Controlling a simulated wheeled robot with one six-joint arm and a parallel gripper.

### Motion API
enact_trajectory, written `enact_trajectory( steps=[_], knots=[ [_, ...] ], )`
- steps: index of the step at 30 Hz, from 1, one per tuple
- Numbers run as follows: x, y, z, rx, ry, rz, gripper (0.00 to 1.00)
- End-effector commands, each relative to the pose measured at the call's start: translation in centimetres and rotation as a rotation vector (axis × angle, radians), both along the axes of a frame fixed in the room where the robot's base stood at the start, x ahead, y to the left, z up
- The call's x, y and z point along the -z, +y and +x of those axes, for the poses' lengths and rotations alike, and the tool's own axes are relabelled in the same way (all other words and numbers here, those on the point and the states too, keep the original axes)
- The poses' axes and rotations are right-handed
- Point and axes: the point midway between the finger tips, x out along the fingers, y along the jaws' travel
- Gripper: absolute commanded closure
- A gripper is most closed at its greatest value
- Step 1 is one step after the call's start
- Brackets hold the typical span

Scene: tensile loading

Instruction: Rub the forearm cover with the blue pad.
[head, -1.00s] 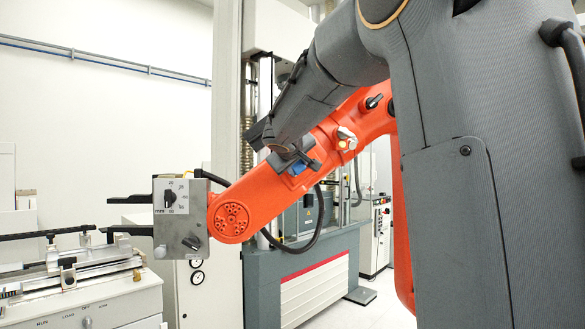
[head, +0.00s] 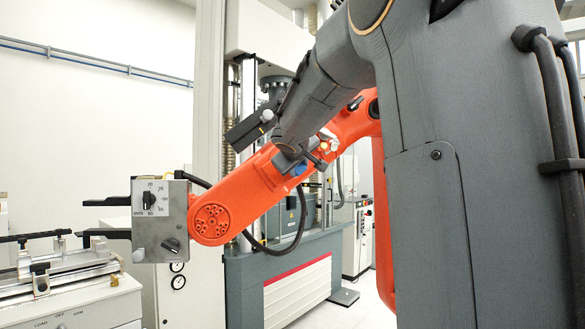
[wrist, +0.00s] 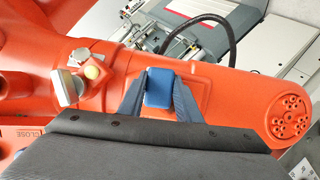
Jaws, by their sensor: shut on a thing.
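The orange forearm cover (head: 243,189) slopes down to the left in the head view, ending at a round joint with several bolt holes. It runs across the wrist view (wrist: 225,85). My gripper (head: 300,163) is at the cover, and its two dark fingers show in the wrist view (wrist: 158,98). They are shut on the blue pad (wrist: 159,86), a small block between them. The pad also shows as a small blue patch in the head view (head: 299,169). It lies over the cover; whether it touches the surface I cannot tell.
A grey box with dials (head: 160,220) is on the orange arm's end. A bench with a metal fixture (head: 60,290) stands at the left. A light and a knob (wrist: 92,71) stick up from the orange arm. A black cable (head: 295,225) loops below.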

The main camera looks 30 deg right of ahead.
Motion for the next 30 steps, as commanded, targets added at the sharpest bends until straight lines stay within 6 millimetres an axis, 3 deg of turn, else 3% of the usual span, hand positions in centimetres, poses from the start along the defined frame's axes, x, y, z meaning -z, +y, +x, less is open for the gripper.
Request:
enact_trajectory(
  steps=[8, 20, 30],
  knots=[
    [0.0, 0.2, 0.0, 0.001, 0.0, -0.001, 0.9],
    [0.1, 3.2, 1.0, -0.002, -0.002, -0.001, 0.9],
    [0.1, 4.4, 1.5, -0.002, 0.0, -0.001, 0.9]
  ],
)
